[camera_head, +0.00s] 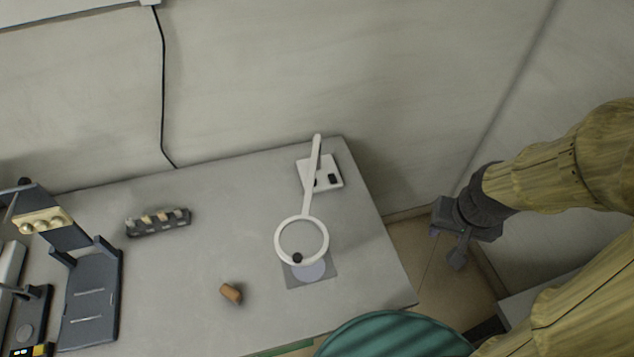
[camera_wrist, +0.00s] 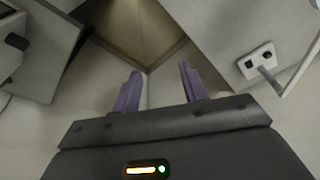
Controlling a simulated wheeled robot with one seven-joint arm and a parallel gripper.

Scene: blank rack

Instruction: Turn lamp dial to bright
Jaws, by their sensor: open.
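A white magnifier-style lamp stands at the back right of the grey table in the head view. Its ring head (camera_head: 277,241) hangs over the table on a slanted white arm (camera_head: 311,176). A black knob (camera_head: 297,258) sits on the ring's near edge. The white base (camera_head: 308,165) bears a small dark part (camera_head: 333,179); I cannot tell which is the dial or its setting. What looks like the base also shows at the right of the wrist view (camera_wrist: 255,60). My gripper (camera_head: 446,246) is open and empty, right of the table and apart from the lamp; its fingers show in the wrist view (camera_wrist: 159,85).
A brown cork-like piece (camera_head: 231,293) and a dark rack with several small items (camera_head: 158,224) lie on the table (camera_head: 200,260). A dark stand (camera_head: 92,300) is at the left. A green round seat (camera_head: 395,337) is at the near edge. A wall stands behind.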

